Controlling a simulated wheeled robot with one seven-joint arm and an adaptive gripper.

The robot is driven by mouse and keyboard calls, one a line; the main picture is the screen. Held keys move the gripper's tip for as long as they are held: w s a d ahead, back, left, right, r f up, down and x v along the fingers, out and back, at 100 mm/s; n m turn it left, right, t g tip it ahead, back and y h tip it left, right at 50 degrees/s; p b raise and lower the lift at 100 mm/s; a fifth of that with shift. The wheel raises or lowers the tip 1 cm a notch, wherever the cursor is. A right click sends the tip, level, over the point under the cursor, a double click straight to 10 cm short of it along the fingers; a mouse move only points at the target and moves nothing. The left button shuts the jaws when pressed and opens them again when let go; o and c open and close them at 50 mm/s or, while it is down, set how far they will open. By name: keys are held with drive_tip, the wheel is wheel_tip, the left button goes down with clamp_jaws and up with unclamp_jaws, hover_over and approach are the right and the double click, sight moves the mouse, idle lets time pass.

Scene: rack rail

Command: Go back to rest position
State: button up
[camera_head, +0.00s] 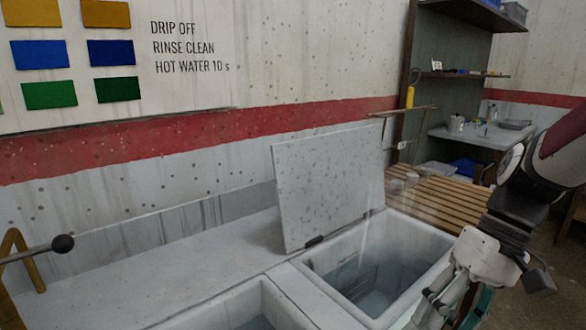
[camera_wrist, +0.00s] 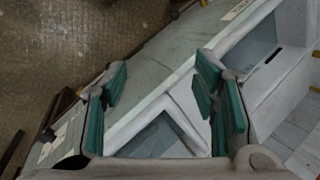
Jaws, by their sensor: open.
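My gripper (camera_head: 448,300) is at the lower right of the head view, over the right front edge of the right basin (camera_head: 327,283). In the wrist view my gripper (camera_wrist: 160,98) has its two teal-padded fingers spread wide apart, with nothing between them. Below the fingers the wrist view shows the basin unit's pale rim (camera_wrist: 150,105) and a stretch of floor (camera_wrist: 60,50). In the head view part of the gripper is cut off by the bottom edge.
A speckled lid (camera_head: 330,185) stands raised behind the right basin. A left basin (camera_head: 240,305) is cut off at the bottom. A slatted wooden surface (camera_head: 450,200) lies to the right. A yellow-handled tool (camera_head: 410,97) hangs at the back.

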drive_tip(key=s+a+r+m+t+h, duration=0.1)
drive_tip(key=s+r+t+h, duration=0.15)
drive_tip(key=s, duration=0.55)
drive_tip(key=s+a+r+t+h, duration=0.1)
drive_tip(key=s+a+r+h, duration=0.15)
drive_tip(key=s, duration=0.65)
wheel_tip(320, 180, up, 19)
drive_tip(key=t+p, duration=0.3)
drive_tip(key=p, duration=1.5)
drive_tip(key=shift+w, duration=0.25)
drive_tip(key=shift+d, duration=0.1)
